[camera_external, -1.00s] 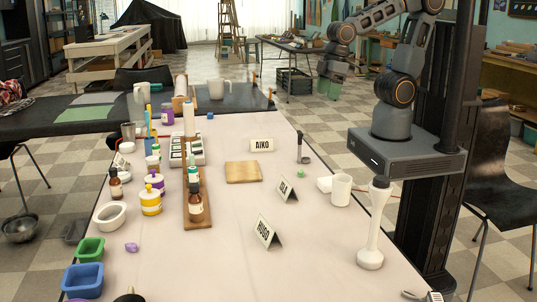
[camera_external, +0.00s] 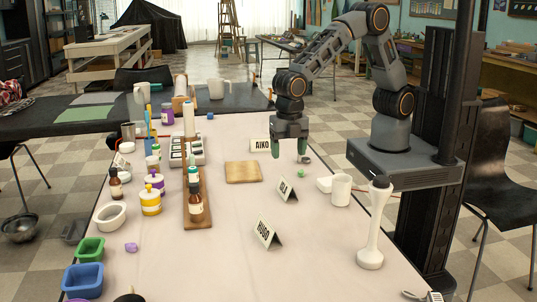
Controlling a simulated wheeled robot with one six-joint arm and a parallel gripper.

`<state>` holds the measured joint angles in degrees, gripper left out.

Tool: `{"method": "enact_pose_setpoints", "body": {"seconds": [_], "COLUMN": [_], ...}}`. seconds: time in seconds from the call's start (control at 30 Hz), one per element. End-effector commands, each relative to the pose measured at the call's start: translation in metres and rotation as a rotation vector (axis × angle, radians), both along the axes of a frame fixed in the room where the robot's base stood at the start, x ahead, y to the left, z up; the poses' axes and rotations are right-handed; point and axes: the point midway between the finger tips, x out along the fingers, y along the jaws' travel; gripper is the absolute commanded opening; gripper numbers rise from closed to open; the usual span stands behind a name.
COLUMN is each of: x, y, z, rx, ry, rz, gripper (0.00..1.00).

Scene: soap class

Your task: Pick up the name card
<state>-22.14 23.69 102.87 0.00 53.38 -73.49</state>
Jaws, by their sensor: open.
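Several white folded name cards stand on the long pale table. The AIKO card (camera_external: 259,146) is at the far middle, its right end close to my gripper in the picture. A second card (camera_external: 286,190), its short name hard to read, stands nearer. The HUGO card (camera_external: 267,233) is nearest.
A wooden board (camera_external: 243,172) lies mid-table. A white mug (camera_external: 341,189) and a tall white stand (camera_external: 374,230) are at the right edge. Bottles on a wooden rack (camera_external: 197,215) and bowls (camera_external: 109,215) fill the left. The near middle is clear.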

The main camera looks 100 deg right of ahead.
Motion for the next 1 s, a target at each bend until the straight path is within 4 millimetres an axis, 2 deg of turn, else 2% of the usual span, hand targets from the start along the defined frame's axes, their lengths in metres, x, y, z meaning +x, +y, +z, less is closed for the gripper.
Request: {"method": "enact_pose_setpoints", "body": {"seconds": [0.1, 0.3, 0.57, 0.9, 1.0], "x": [-0.001, 0.000, 0.000, 0.002, 0.002], "y": [-0.001, -0.001, -0.001, 0.000, 0.000], "z": [-0.024, -0.054, -0.069, -0.110, -0.116], "rx": [-0.003, -0.001, -0.001, -0.001, 0.000], "ry": [0.006, 0.003, 0.002, 0.003, 0.001], "rz": [0.000, -0.001, -0.002, -0.003, -0.003], "gripper": [0.69, 0.69, 0.69, 0.69, 0.69]}}
